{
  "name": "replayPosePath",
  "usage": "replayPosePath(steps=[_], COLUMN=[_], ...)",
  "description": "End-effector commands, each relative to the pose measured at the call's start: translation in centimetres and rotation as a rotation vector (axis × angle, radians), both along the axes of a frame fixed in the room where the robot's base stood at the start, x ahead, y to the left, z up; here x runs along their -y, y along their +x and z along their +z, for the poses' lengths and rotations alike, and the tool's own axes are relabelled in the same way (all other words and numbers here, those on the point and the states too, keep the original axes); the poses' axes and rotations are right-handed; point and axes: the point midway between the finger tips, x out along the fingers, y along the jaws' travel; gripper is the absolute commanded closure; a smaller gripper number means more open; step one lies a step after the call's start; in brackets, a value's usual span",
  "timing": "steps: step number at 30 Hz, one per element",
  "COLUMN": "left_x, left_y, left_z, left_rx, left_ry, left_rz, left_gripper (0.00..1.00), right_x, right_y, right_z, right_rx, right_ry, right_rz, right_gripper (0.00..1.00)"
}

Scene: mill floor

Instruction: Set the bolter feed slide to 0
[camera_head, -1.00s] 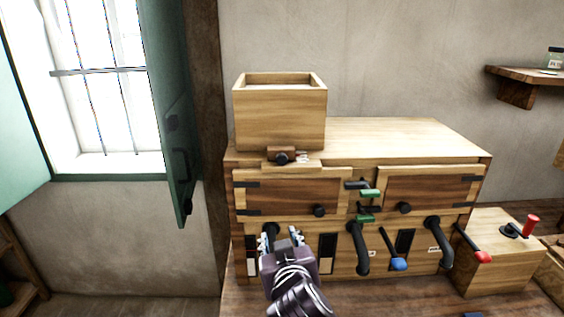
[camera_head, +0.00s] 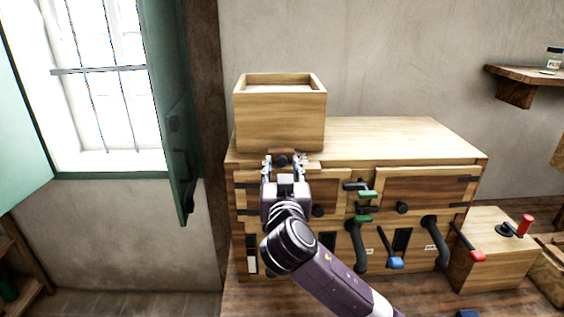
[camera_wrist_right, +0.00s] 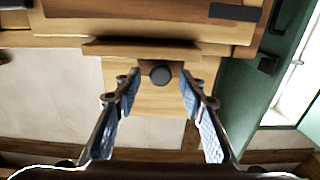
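The bolter feed slide is a small wooden block with a round black knob (camera_head: 281,160), at the foot of the wooden hopper box (camera_head: 280,120) on the bolter cabinet. My right gripper (camera_head: 284,164) is raised in front of this knob, a finger on each side. In the right wrist view the black knob (camera_wrist_right: 160,74) lies between the two blue-padded fingers of my open right gripper (camera_wrist_right: 158,88). Gaps show on both sides of the knob, so the fingers are apart from it. The scale or mark for 0 cannot be read. My left gripper is not in view.
The cabinet (camera_head: 400,140) has two front doors, green handles (camera_head: 367,194), dark pipes and a blue-ended lever (camera_head: 395,262). A box with a red-topped lever (camera_head: 525,224) stands at the right. A green shutter (camera_head: 170,110) hangs open at the left. The cabinet top beside the hopper is clear.

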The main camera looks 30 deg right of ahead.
Motion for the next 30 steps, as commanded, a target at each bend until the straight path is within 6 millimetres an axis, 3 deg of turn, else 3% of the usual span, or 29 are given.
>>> replayPosePath(steps=[8, 18, 26, 30], left_x=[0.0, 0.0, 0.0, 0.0], left_y=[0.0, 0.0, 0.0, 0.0], left_z=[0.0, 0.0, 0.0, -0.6], left_rx=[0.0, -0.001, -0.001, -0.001], left_ry=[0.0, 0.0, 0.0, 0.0], left_rz=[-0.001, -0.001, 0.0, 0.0], left_gripper=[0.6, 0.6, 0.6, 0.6], right_x=[0.1, 0.1, 0.1, 1.0], right_y=[0.1, 0.1, 0.2, 1.6], right_z=[-0.1, -0.1, -0.1, -0.2], right_rx=[-0.001, -0.001, -0.002, 0.0], right_ry=[0.001, 0.001, 0.001, 0.001], right_rz=[0.0, 0.0, 0.0, -0.003], right_gripper=[0.64, 1.0, 1.0, 1.0])
